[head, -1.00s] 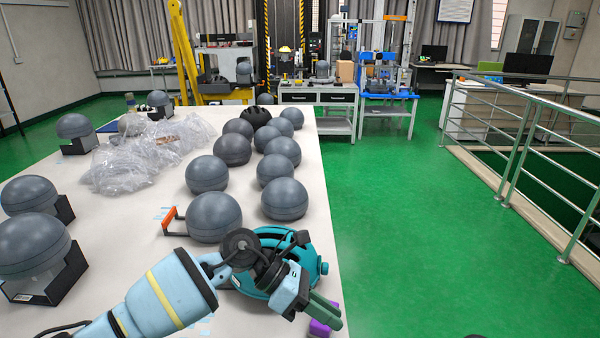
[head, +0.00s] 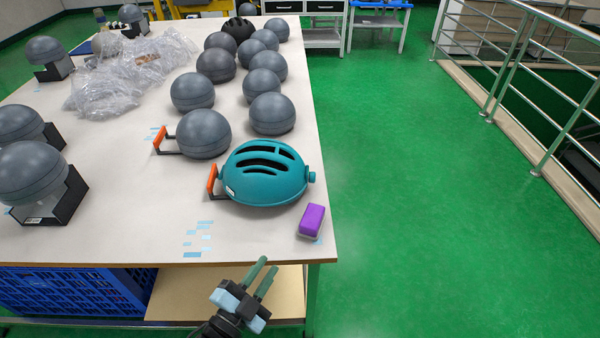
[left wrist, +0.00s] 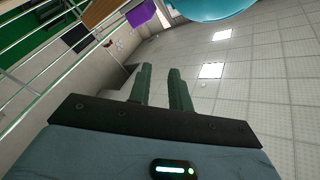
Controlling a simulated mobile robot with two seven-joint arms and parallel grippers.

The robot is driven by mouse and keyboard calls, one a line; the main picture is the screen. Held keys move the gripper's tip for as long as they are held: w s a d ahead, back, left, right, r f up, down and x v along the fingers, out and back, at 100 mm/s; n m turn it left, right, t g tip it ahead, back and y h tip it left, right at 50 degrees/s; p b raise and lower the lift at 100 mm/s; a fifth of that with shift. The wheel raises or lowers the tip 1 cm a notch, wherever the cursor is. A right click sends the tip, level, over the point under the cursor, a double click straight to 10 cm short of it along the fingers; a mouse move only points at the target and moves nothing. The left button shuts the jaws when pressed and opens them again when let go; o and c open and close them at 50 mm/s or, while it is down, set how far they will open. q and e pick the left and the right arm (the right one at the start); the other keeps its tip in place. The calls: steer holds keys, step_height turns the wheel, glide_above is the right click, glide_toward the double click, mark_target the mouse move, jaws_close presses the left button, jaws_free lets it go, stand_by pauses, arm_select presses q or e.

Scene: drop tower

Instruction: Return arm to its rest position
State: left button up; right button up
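My left gripper (head: 264,276) is in front of the table's near edge, below the tabletop in the picture. Its two green fingers are apart with nothing between them; they also show apart in the left wrist view (left wrist: 161,88). The teal helmet (head: 262,178) with an orange handle rests on the table near its right edge, and part of it shows at the top of the left wrist view (left wrist: 212,8). The purple block (head: 312,220) lies near the table's front right corner, apart from the gripper. My right gripper is in neither view.
The white table (head: 130,205) holds several grey domes (head: 203,132) and clear plastic wrap (head: 135,75). A blue crate (head: 75,292) and a wooden shelf board (head: 190,295) are under it. Green floor (head: 420,210) is free to the right, up to a metal railing (head: 510,85).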

arm_select(q)
steer(key=s+a+f+n+g+y, duration=0.2)
steer(key=s+a+f+n, duration=0.2)
steer(key=s, duration=0.3)
steer(key=s+a+f+n+g+y, duration=0.2)
steer(key=s+a+f+n+y, duration=0.1)
steer(key=s, duration=0.5)
steer(key=s+a+f+n+g+y+p, duration=0.1)
steer(key=s+a+f+n+g+y, duration=0.2)
steer(key=s+a+f+n, duration=0.2)
step_height(320, 180, down, 3)
steer(key=s+a, duration=0.2)
steer(key=shift+s+a+f+n, duration=0.15)
steer(key=shift+s+n, duration=0.25)
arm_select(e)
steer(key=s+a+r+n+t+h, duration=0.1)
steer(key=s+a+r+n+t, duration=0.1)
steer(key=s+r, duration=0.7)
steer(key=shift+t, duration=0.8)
